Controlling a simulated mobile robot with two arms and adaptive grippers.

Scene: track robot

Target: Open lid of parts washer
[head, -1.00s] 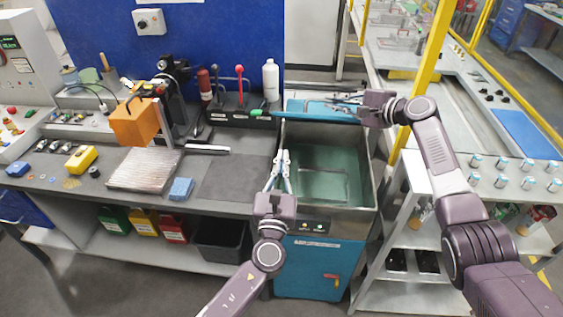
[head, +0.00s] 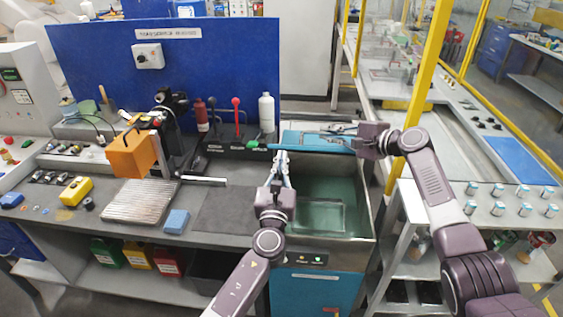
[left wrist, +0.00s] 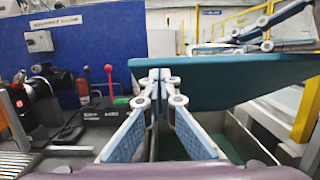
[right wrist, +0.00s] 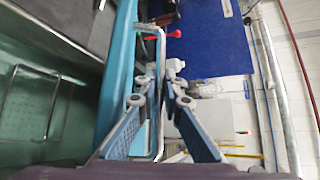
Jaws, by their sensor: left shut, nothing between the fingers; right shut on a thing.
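The parts washer is a grey metal basin (head: 368,222) with a teal front; its green inside shows. Its teal lid (head: 315,148) is raised at the back, seen nearly edge-on in the head view, and its broad face (left wrist: 235,85) shows in the left wrist view. My right gripper (head: 333,131) is shut on the lid's pale bar handle (right wrist: 161,105) behind the lid. My left gripper (head: 281,153) is shut and empty, with its tips close to the lid's left end (left wrist: 157,75). I cannot tell whether they touch it.
The workbench (head: 60,215) on the left carries an orange box (head: 130,157), a blue block (head: 176,221) and a white bottle (head: 266,113). A grey shelf (head: 412,200) and a yellow post (head: 418,90) stand close on the right.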

